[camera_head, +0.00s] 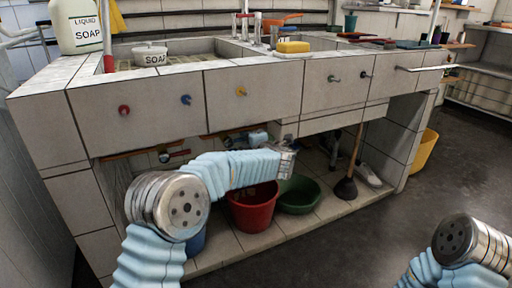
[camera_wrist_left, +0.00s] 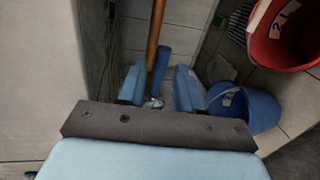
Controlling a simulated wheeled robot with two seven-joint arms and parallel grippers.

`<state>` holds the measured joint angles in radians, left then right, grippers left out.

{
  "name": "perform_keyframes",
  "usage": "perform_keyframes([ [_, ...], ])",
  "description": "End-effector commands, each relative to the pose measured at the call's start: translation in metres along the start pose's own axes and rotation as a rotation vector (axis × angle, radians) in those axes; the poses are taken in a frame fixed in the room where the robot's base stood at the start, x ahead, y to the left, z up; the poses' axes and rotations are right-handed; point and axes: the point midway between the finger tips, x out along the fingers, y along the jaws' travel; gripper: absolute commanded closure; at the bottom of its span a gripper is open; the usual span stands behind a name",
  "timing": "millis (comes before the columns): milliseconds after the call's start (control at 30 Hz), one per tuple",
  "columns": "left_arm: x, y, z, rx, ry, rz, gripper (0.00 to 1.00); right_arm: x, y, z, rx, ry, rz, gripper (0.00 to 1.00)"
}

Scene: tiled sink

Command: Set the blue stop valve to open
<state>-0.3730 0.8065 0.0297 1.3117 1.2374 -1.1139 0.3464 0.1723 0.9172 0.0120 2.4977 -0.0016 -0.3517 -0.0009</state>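My left arm reaches under the sink counter in the head view, with its gripper (camera_head: 256,137) just below the cabinet front, near the pipes. In the left wrist view the two light blue fingers (camera_wrist_left: 158,90) stand apart with a gap between them. A blue handle (camera_wrist_left: 162,58), which looks like the stop valve, shows beyond that gap beside a copper pipe (camera_wrist_left: 156,25). A small metal part (camera_wrist_left: 153,102) lies between the fingers. I cannot tell whether the fingers touch the valve or which way it is set. My right gripper is outside both views.
A red bucket (camera_head: 253,210), a green basin (camera_head: 299,195) and a blue bucket (camera_wrist_left: 246,108) stand below. A plunger (camera_head: 346,188) leans to the right. The counter front (camera_head: 245,97) with coloured knobs overhangs my left arm. Open floor lies to the front right.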

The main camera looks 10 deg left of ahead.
Motion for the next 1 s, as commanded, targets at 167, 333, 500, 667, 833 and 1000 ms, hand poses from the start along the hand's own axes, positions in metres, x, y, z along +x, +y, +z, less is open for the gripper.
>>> perform_keyframes([
  [167,-0.046,0.002,0.001,0.0,-0.004,0.0,0.65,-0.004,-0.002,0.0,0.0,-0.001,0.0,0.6],
  [333,-0.085,0.001,0.001,0.0,-0.003,0.001,0.65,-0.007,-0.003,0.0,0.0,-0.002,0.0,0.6],
  [500,-0.107,0.0,0.0,-0.001,-0.002,0.0,0.65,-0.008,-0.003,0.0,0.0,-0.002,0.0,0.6],
  [667,-0.113,0.0,0.0,-0.001,0.001,0.0,0.65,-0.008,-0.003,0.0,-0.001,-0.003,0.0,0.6],
  [833,-0.113,0.0,0.0,-0.001,0.0,0.0,0.65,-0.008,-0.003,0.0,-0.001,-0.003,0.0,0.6],
  [1000,-0.104,-0.013,-0.001,0.05,-0.02,0.0,0.65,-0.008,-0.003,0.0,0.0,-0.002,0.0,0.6],
])
